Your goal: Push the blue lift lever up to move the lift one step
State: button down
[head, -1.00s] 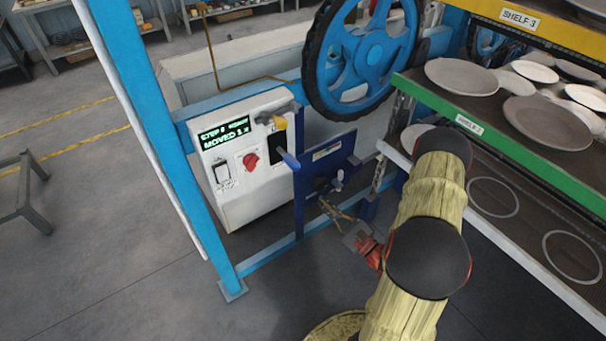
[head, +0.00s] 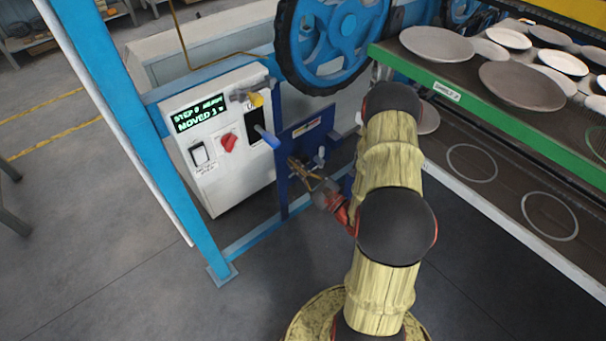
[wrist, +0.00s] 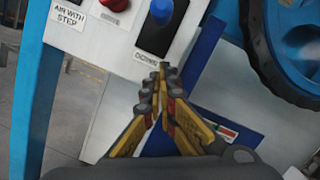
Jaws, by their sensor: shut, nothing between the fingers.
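The blue lift lever (head: 267,137) sticks out of a black slot on the white control box (head: 230,172). In the wrist view the lever's blue knob (wrist: 166,12) is at the top of the black slot plate, above a label that looks like "DOWN". My gripper (head: 292,162) is below and to the right of the lever in the head view, in front of the blue panel. In the wrist view my gripper (wrist: 164,68) is shut with its tips together at the lower edge of the slot plate. The tips appear apart from the knob.
A red knob (head: 228,142), a white switch (head: 199,154), a yellow-tipped handle (head: 256,99) and a green-lettered display (head: 198,113) are on the box. A blue frame post (head: 120,140) stands left. Shelves with plates (head: 522,86) stand right. A large blue wheel (head: 335,40) is above.

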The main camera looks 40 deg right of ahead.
aim_at(266, 135)
jog(key=shift+w+a+r+b, duration=0.25)
jog(key=shift+w+a+r, duration=0.15)
jog(key=shift+w+r, duration=0.25)
jog(key=shift+w+a+r+b, duration=0.25)
jog(key=shift+w+a+r, duration=0.15)
jog(key=shift+r, duration=0.35)
jog(key=shift+w+a+r+b, duration=0.25)
jog(key=shift+w+a+r, duration=0.1)
jog(key=shift+w+r, duration=0.3)
jog(key=shift+r, duration=0.1)
